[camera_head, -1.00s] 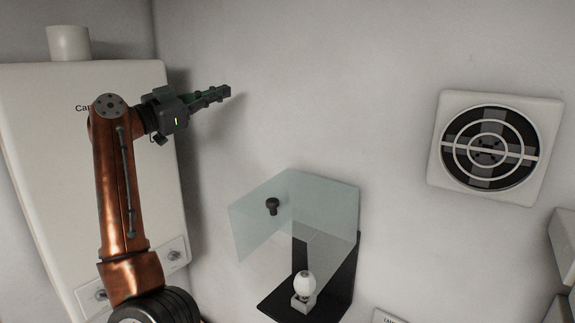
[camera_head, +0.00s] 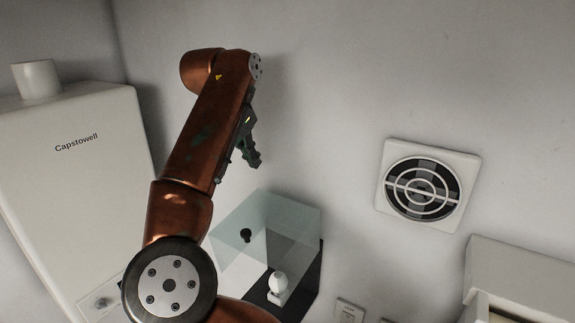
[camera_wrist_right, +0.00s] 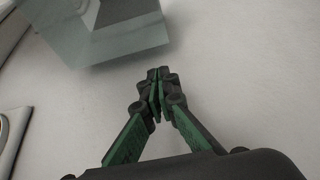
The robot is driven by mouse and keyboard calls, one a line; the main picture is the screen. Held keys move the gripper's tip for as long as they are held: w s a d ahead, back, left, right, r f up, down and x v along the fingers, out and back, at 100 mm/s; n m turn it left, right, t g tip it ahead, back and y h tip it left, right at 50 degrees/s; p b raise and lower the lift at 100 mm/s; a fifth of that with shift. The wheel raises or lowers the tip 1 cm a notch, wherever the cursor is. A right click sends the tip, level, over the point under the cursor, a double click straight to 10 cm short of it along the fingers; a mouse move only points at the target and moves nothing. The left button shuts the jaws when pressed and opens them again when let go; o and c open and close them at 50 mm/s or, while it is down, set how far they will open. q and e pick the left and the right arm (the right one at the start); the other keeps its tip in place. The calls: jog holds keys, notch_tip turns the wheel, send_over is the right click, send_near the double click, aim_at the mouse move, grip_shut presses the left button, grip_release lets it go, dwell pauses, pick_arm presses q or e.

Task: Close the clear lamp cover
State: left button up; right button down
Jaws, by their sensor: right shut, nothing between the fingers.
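The clear lamp cover (camera_head: 285,207) is a see-through box raised from the black lamp base (camera_head: 303,277) on the wall, so it stands open. Its dark knob (camera_head: 246,235) is on the front panel. A white bulb (camera_head: 279,281) sits on the base below. My right gripper (camera_head: 251,163) is shut and empty, above the cover and apart from it, fingers pointing down. In the right wrist view my right gripper (camera_wrist_right: 159,73) has its fingertips together, just below the clear cover (camera_wrist_right: 95,45) in the picture. My left gripper is out of view.
A white boiler (camera_head: 70,190) stands at the left. A square wall fan (camera_head: 428,185) is at the right, with a pale box (camera_head: 520,278) at the lower right. A small wall plate (camera_head: 350,310) is right of the lamp.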

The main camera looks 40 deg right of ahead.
jog(key=p+x, duration=0.1)
jog(key=x, duration=0.2)
jog(key=p+x, duration=0.1)
jog(key=x, duration=0.4)
jog(key=shift+s+d+f+p, duration=0.1)
jog(key=shift+s+f+p, duration=0.1)
jog(key=shift+f+p, duration=0.25)
jog(key=shift+w+d+f, duration=0.1)
jog(key=shift+d+f, duration=0.15)
jog(key=shift+f, duration=0.35)
jog(key=shift+f, duration=0.15)
